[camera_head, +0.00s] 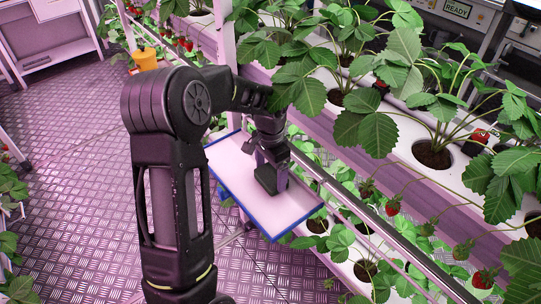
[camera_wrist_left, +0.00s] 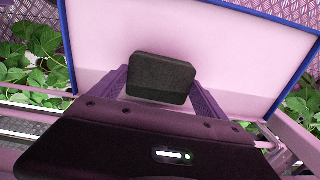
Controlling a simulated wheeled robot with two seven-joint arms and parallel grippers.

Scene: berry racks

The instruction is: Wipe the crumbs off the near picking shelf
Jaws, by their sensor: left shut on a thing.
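The near picking shelf (camera_head: 302,208) is a pale panel with a blue rim, beside the plant rack in the head view. It also fills the top of the left wrist view (camera_wrist_left: 225,45). My left gripper (camera_head: 270,165) reaches down over the shelf. It is shut on a dark grey block (camera_wrist_left: 162,79), which looks like a wiping sponge. The block is at the shelf surface; I cannot tell whether it presses on it. I can make out no crumbs on the visible part of the shelf; the arm and block hide some of it. My right gripper is not in view.
Strawberry plants in white troughs (camera_head: 465,178) crowd the right side, with leaves close to my left arm. A metal rail (camera_head: 345,203) runs along the shelf's right side. An orange cup (camera_head: 145,59) stands at upper left. The floor (camera_head: 85,200) on the left is open.

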